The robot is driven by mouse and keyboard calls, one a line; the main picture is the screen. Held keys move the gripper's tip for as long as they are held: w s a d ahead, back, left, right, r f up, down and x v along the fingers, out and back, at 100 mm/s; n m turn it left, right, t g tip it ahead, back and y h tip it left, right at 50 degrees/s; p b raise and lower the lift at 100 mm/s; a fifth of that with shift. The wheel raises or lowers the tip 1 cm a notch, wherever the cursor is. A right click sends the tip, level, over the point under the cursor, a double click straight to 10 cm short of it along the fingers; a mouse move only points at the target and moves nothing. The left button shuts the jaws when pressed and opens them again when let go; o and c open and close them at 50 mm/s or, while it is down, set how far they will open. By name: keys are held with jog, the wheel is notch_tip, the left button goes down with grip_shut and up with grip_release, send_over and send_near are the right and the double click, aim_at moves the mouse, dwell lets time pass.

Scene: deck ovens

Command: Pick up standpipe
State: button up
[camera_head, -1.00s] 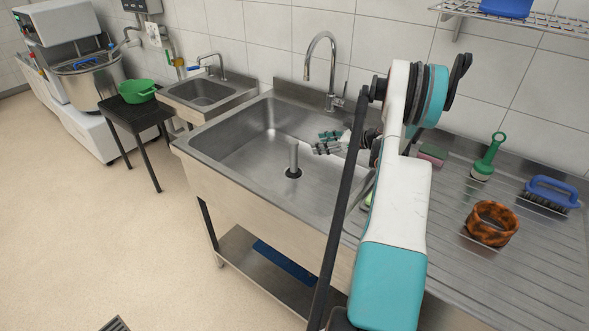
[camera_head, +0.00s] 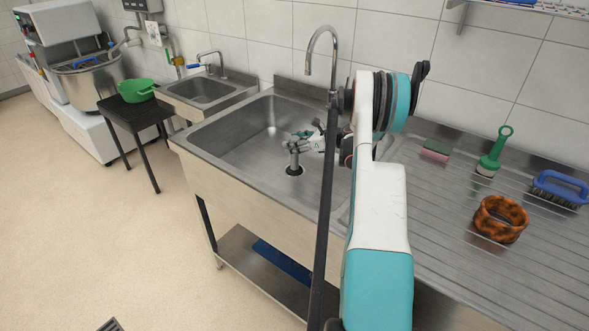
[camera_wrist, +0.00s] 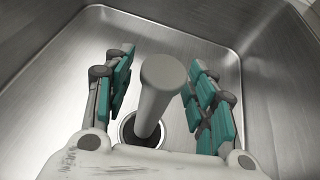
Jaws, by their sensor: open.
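The standpipe (camera_head: 294,160) is a grey upright tube in the drain of the large steel sink basin. In the wrist view the standpipe (camera_wrist: 156,92) shows from above, its round top toward me and its foot in the dark drain ring (camera_wrist: 140,130). My gripper (camera_wrist: 160,85) is open, with one teal-padded finger on each side of the standpipe and gaps visible between. In the head view my gripper (camera_head: 298,143) is inside the basin at the standpipe's upper part, and hides some of it.
The sink (camera_head: 230,148) has raised walls and a tall faucet (camera_head: 312,55) behind. On the drainboard are a sponge (camera_head: 436,149), a green-handled brush (camera_head: 494,152), a blue brush (camera_head: 560,188) and a rusty ring (camera_head: 500,219). The rest of the basin looks empty.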

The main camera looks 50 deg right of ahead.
jog(key=shift+w, duration=0.1)
grip_shut()
dwell(0.3)
